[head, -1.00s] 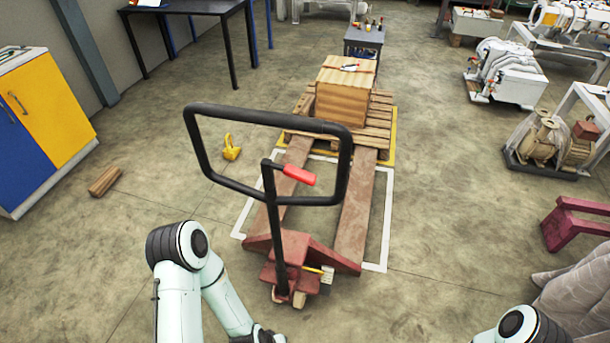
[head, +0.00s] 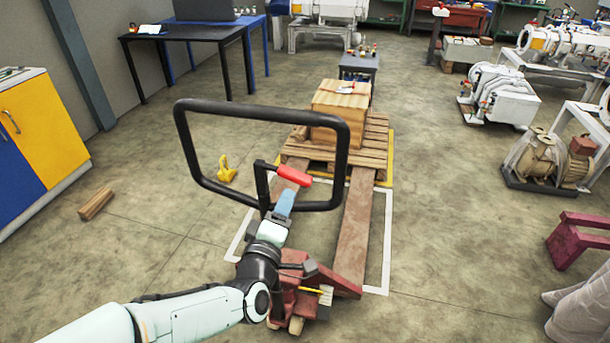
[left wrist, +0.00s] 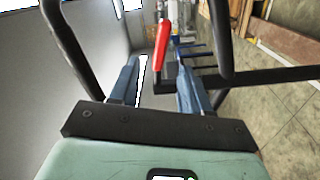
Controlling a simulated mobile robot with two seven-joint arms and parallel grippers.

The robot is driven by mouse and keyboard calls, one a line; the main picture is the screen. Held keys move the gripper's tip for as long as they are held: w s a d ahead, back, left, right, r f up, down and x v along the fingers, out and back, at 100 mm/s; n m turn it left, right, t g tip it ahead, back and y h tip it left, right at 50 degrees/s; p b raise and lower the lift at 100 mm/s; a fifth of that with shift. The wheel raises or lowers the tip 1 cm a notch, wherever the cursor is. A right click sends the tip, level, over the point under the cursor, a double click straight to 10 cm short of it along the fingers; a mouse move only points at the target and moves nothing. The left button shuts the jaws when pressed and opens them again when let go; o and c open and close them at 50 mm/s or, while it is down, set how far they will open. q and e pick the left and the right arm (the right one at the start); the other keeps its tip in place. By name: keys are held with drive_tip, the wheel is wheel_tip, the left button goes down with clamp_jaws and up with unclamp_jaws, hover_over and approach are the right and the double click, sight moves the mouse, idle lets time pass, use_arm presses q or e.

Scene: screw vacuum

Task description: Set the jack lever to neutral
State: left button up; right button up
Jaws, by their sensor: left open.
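The jack lever has a red grip (head: 294,175) and sits inside the black handle loop (head: 344,150) of the red pallet jack (head: 345,287). My left gripper (head: 283,200) is just below the red grip in the head view. In the left wrist view the left gripper (left wrist: 155,85) is open, with its two blue fingers apart. The red lever grip (left wrist: 161,46) shows beyond and between the fingertips, and no contact is visible. My left forearm hides part of the jack's post. My right gripper is not in view.
A yellow object (head: 226,170) and a wood block (head: 95,204) lie on the floor at left. A maroon stand (head: 575,238) is at right.

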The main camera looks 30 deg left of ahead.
sight(298, 172)
use_arm(q)
drive_tip(key=p+x, duration=0.2)
drive_tip(key=x, duration=1)
drive_tip(key=shift+w+a+f, duration=0.1)
drive_tip(key=shift+w+a, duration=0.05)
drive_tip(key=shift+w, duration=0.2)
drive_tip(key=shift+c, duration=0.3)
